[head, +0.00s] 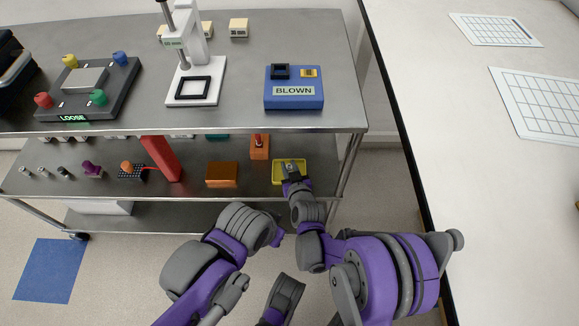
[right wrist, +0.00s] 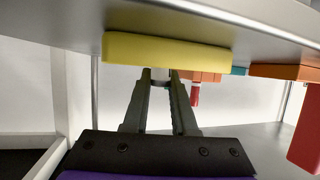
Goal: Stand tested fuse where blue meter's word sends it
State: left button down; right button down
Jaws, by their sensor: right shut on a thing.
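The blue meter (head: 294,102) stands on the cart's top at the right and its display reads "BLOWN". My right gripper (head: 290,169) is shut at the yellow tray (head: 303,181) on the lower shelf. In the right wrist view its fingertips (right wrist: 160,80) are close together, next to the yellow tray (right wrist: 165,50). The thing between them is small and mostly hidden; I cannot make out the fuse clearly or tell whether it touches the tray. My left arm shows in the head view, but its gripper fingers do not.
Left of the tray are an orange block (head: 260,153) with a red piece on top, an orange box (head: 221,175) and a tall red post (head: 161,157). The cart top (head: 243,62) overhangs the lower shelf. A black board (head: 98,97) reads "LOOSE". A white table (head: 440,110) stands right.

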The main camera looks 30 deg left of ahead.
jog(key=c, duration=1.1)
grip_release()
jog(key=shift+f, duration=0.15)
jog(key=shift+c, duration=0.2)
jog(key=o, duration=0.4)
jog(key=shift+r, duration=0.2)
jog(key=shift+s+d+r, duration=0.2)
jog(key=p+v, duration=0.1)
jog(key=v, duration=1)
jog(key=shift+s+d, duration=0.15)
jog(key=shift+s, duration=0.05)
